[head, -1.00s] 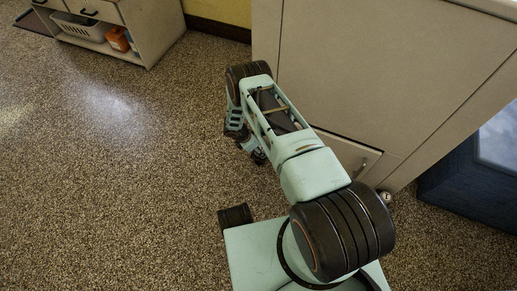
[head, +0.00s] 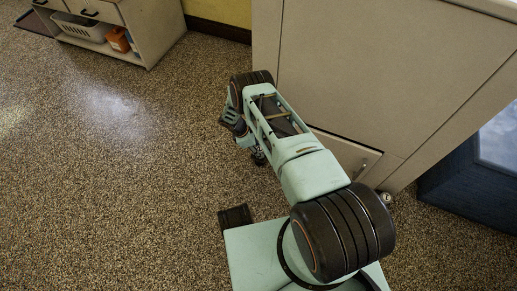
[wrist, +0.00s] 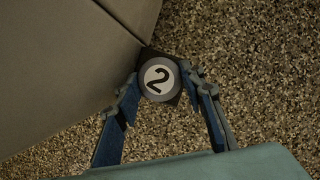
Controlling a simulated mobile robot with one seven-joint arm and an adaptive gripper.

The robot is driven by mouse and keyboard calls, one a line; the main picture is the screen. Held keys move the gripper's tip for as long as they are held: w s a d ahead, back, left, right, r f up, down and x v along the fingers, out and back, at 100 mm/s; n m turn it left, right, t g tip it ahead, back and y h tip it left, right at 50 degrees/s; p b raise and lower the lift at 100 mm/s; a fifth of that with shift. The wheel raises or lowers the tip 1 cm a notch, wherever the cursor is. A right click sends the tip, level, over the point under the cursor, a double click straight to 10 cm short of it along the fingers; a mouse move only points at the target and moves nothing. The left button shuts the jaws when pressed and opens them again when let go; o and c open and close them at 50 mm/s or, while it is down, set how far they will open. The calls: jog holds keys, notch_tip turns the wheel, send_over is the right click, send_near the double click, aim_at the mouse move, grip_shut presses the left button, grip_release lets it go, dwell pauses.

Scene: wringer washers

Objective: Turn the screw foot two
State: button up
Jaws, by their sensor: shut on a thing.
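Screw foot two (wrist: 159,78) shows in the wrist view as a round dark knob with a white disc and a black "2", which appears tilted. It sits at the lower corner of the beige washer cabinet (wrist: 60,65). My gripper (wrist: 160,82) has one blue finger on each side of the foot and is shut on it. In the head view my arm hides this foot and most of my gripper; only a small dark part of the gripper (head: 259,157) shows low beside the cabinet.
Another round foot (head: 386,197) shows at the cabinet's near corner. A dark blue box-shaped unit (head: 465,190) stands to the right. A low shelf unit (head: 150,35) with a white basket (head: 80,28) is at the back left. The speckled floor (head: 110,180) at left is clear.

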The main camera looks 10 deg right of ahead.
dwell(0.3)
jog(key=o, duration=0.9)
